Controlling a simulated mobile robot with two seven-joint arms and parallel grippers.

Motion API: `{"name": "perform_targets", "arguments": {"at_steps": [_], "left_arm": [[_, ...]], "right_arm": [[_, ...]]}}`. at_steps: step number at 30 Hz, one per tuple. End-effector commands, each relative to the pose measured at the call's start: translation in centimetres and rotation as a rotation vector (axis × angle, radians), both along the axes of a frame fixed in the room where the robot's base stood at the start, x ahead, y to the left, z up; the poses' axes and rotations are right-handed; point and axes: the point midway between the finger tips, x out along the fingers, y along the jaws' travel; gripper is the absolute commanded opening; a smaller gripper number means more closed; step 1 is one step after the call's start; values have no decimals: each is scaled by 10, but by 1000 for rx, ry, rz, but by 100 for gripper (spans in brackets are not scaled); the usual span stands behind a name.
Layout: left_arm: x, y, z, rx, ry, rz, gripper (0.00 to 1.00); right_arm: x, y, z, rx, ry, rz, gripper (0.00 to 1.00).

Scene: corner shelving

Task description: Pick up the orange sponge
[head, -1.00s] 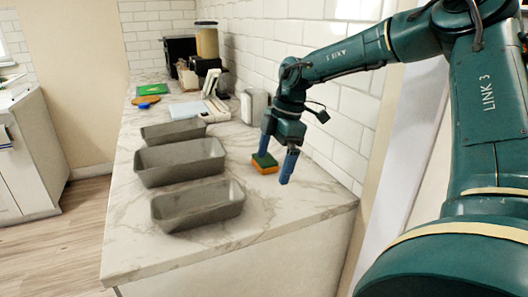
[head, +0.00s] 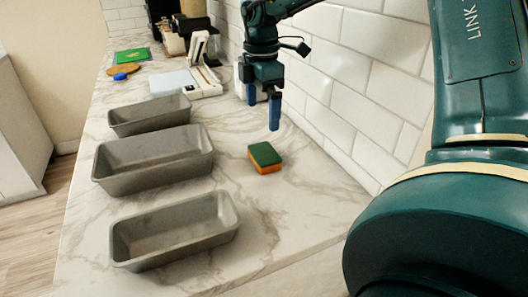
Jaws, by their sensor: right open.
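The orange sponge (head: 265,158) has a green top and orange sides. It lies flat on the marble counter, to the right of the metal pans. My right gripper (head: 263,112) has two blue fingers pointing down. It is open and empty, in the air above and beyond the sponge, apart from it. My left gripper is not in view.
Several grey loaf pans stand in a row on the counter (head: 290,225), the nearest pan (head: 175,232) left of the sponge. A white tiled wall (head: 345,85) closes the right side. A white scale-like device (head: 197,75) and dark appliances stand farther back.

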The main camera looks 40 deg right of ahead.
Motion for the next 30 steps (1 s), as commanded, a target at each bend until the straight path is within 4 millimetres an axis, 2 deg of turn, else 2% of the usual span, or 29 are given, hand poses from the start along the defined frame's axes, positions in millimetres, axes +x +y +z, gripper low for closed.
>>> {"name": "perform_targets", "arguments": {"at_steps": [3,9,17,24,30], "left_arm": [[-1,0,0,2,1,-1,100],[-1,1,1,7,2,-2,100],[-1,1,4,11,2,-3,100],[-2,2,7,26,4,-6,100],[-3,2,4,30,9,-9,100]], "right_arm": [[-2,0,-25,0,7,0,100],[-2,0,-58,1,5,0,100],[-4,-1,-77,0,5,0,100],[-7,-1,-113,0,4,0,100],[-7,-1,-120,1,0,0,100]]}}
